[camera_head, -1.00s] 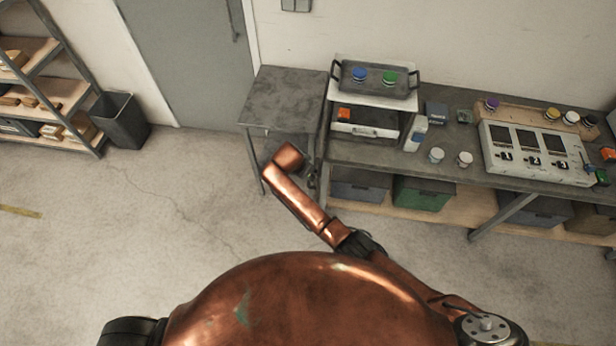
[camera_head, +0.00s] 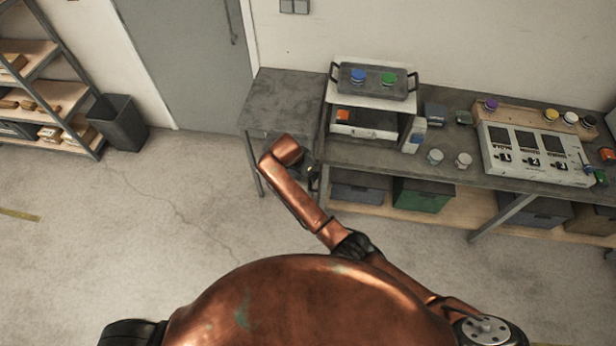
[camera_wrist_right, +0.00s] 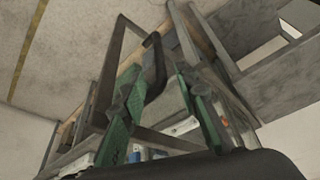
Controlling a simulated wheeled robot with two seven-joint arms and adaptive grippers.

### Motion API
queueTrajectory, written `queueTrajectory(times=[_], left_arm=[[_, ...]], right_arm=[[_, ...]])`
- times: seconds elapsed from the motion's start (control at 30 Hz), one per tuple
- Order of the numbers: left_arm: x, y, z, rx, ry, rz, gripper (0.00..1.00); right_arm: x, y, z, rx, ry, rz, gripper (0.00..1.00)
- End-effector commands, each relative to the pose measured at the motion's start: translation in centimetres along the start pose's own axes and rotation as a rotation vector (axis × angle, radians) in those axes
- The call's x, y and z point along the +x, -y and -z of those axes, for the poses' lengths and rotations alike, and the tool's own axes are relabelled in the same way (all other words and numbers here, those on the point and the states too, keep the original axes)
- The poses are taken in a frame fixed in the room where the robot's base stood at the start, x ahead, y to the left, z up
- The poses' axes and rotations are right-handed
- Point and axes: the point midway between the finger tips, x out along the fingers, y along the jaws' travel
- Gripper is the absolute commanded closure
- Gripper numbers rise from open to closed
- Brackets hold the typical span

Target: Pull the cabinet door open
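My right arm reaches up-left in the head view, its copper wrist (camera_head: 287,150) in front of the small grey table-like unit (camera_head: 285,100) left of the workbench. In the right wrist view my right gripper (camera_wrist_right: 157,72) has its two green fingers apart. A dark bent bar (camera_wrist_right: 155,60) shows between the fingertips; I cannot tell whether it is a handle or whether a finger touches it. In the head view the right fingers are mostly hidden by the wrist. I cannot make out a cabinet door with certainty. My left gripper is out of view.
The workbench (camera_head: 450,165) holds a tray (camera_head: 375,80), a white box (camera_head: 363,123), jars and a control panel (camera_head: 537,155). Bins stand below it. A grey wall door (camera_head: 185,60), a waste bin (camera_head: 119,122) and shelves are left. The floor at left is clear.

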Motion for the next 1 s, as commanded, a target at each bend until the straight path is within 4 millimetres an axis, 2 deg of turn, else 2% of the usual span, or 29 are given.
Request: queueTrajectory(times=[0.03, 0.23, 0.87, 1.0], left_arm=[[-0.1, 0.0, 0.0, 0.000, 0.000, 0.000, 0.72], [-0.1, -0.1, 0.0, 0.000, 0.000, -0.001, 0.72], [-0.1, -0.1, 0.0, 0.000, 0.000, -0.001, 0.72], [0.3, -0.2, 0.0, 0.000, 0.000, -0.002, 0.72]], right_arm=[[-2.6, 1.1, 2.2, 0.004, -0.048, 0.036, 0.82], [-4.5, 0.8, 2.9, 0.003, -0.044, 0.030, 0.82], [-4.7, 0.7, 2.8, 0.002, -0.038, 0.024, 0.82], [-3.9, 1.7, 4.2, -0.020, -0.067, 0.072, 0.82]])
